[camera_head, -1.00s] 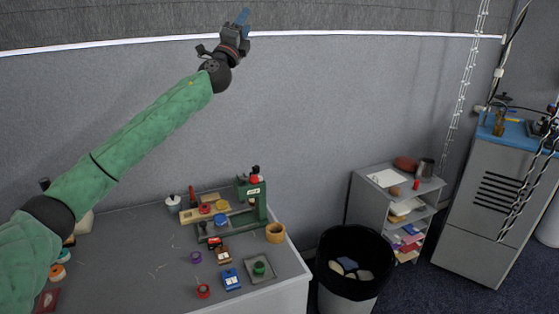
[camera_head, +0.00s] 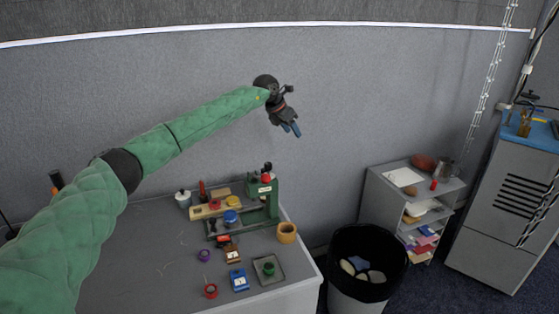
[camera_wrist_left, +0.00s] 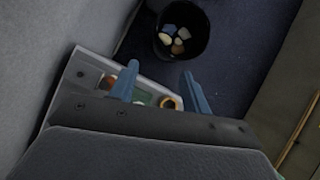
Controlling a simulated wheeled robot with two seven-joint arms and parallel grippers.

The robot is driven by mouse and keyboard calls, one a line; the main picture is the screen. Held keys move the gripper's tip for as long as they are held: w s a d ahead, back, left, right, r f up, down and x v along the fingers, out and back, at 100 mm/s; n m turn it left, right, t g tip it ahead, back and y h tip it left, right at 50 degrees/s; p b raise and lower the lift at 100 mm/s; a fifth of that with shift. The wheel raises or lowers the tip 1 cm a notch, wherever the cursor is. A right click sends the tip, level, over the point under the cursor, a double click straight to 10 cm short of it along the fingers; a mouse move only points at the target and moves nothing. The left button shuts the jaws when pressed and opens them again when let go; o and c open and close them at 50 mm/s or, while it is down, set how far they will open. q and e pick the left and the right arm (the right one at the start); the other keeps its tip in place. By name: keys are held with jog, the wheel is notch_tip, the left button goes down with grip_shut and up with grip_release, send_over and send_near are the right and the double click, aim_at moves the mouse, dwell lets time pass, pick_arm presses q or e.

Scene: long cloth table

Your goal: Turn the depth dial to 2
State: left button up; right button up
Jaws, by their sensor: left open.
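A green bench machine (camera_head: 268,205) stands at the back right of the table (camera_head: 150,250), with a red part near its top. I cannot tell which of its parts, or of the small round pieces near it, is the depth dial, and no number is readable. My left gripper (camera_head: 291,129) is up in the air before the grey wall, above the machine and a little right of it, fingers pointing down. It is open and empty in the left wrist view (camera_wrist_left: 160,72), where the table corner shows between and behind the fingers. My right gripper is not in view.
Small items crowd the table's right end: a tan ring (camera_head: 287,233), a grey tray (camera_head: 268,270), a blue block (camera_head: 238,280) and a red ring (camera_head: 211,291). A black-lined bin (camera_head: 367,265) and a shelf unit (camera_head: 400,195) stand to the right. The air around the gripper is clear.

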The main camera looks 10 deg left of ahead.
aim_at(268, 164)
pick_arm(q)
jog(key=s+a+f+g+y, duration=0.1)
jog(key=s+a, duration=0.1)
jog(key=s+a+f+g+y, duration=0.1)
jog(key=s+a+g+y, duration=0.2)
jog(key=s+a, duration=0.1)
jog(key=shift+s+a+f+m, duration=0.3)
jog(key=shift+a+f, duration=0.1)
jog(key=shift+f+p, duration=1.8)
jog(key=shift+f, duration=2.1)
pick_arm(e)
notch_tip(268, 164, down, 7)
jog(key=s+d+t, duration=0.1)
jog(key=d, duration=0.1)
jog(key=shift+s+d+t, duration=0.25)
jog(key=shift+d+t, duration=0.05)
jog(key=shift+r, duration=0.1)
pick_arm(q)
jog(key=c, duration=1)
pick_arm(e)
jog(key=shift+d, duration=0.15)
